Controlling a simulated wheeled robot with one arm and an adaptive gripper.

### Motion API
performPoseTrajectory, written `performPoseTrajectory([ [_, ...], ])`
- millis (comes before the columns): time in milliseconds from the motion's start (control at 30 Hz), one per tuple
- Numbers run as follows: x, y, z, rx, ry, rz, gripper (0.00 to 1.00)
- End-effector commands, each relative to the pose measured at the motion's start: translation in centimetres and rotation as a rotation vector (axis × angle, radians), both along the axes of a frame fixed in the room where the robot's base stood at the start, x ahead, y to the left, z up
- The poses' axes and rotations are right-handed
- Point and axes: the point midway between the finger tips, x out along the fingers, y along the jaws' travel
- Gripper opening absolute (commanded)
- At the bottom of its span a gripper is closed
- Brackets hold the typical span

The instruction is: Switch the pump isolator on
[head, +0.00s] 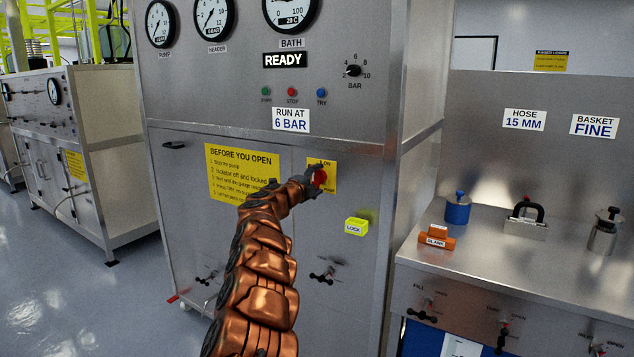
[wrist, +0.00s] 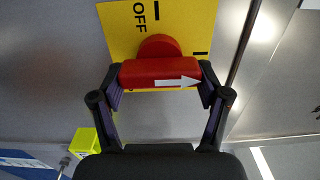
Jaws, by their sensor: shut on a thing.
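The pump isolator is a yellow plate (head: 330,172) on the cabinet front, with a red rotary handle (head: 320,178). ON shows at the plate's top in the head view. In the wrist view the red handle (wrist: 147,72) lies crosswise, and its white arrow points right, toward a short black mark. OFF and its mark are on the plate (wrist: 121,24) above the handle. The arrow does not point at the OFF mark. My gripper (head: 314,181) is shut on the handle, with one finger at each end in the wrist view (wrist: 160,84). My gripper hides part of the plate.
A yellow LOCK block (head: 356,227) is on the cabinet front, right of and below the isolator; it also shows in the wrist view (wrist: 84,142). A yellow notice (head: 240,173) is to the left. A steel bench (head: 500,262) with several small items stands at right.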

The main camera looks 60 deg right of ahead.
Motion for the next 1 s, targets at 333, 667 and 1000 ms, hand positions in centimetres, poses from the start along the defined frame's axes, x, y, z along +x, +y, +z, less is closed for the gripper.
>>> performPoseTrajectory([
  [333,-0.06,-0.03,-0.15,0.003,-0.003,-0.001,0.82],
  [667,-0.03,-0.01,-0.06,0.001,-0.001,0.0,1.0],
  [1000,0.0,0.44,0.06,0.001,-0.002,0.001,1.0],
])
